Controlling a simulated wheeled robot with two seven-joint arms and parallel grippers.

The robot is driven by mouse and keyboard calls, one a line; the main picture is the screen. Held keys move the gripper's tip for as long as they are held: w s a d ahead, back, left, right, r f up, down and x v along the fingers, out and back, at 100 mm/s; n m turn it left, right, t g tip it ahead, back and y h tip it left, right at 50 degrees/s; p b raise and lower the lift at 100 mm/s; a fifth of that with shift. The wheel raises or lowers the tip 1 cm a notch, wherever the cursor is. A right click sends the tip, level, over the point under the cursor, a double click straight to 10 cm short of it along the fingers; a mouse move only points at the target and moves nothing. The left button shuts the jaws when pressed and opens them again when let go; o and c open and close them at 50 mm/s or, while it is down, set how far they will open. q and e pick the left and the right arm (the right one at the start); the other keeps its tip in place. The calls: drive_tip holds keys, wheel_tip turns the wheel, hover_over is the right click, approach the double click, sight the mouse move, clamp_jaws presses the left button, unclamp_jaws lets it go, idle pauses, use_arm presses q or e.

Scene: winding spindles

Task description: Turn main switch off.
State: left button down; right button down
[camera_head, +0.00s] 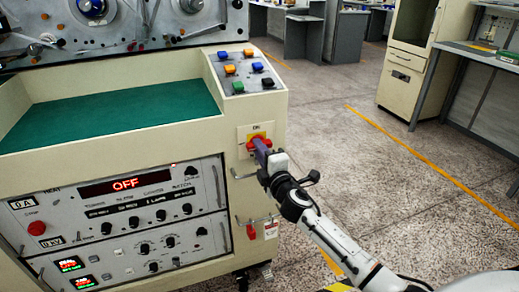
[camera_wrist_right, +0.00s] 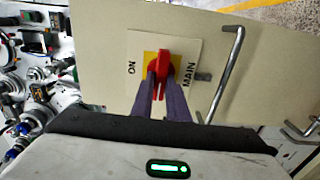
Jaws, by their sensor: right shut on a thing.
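The main switch is a red rotary handle (camera_head: 253,143) on a yellow plate, on the right end face of the cream machine cabinet. In the right wrist view the red handle (camera_wrist_right: 158,70) stands roughly upright in the picture, with "ON" printed to its left and "MAIN" to its right. My right gripper (camera_head: 262,150) is at the switch. In the right wrist view its two dark fingers (camera_wrist_right: 161,92) are shut on the red handle, one on each side. The fingers hide part of the handle. My left gripper is not in view.
A metal bar handle (camera_wrist_right: 226,72) stands out from the cabinet face close to the switch. A red padlock-like item (camera_head: 251,231) hangs below. The control panel display (camera_head: 125,184) reads "OFF". Coloured buttons (camera_head: 244,68) are on top. Open floor (camera_head: 370,180) lies to the right.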

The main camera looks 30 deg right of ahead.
idle(0.5)
drive_tip(key=c, duration=1.7)
unclamp_jaws()
drive_tip(key=shift+s, duration=0.1)
drive_tip(key=v, duration=1)
drive_tip(key=shift+s, duration=0.1)
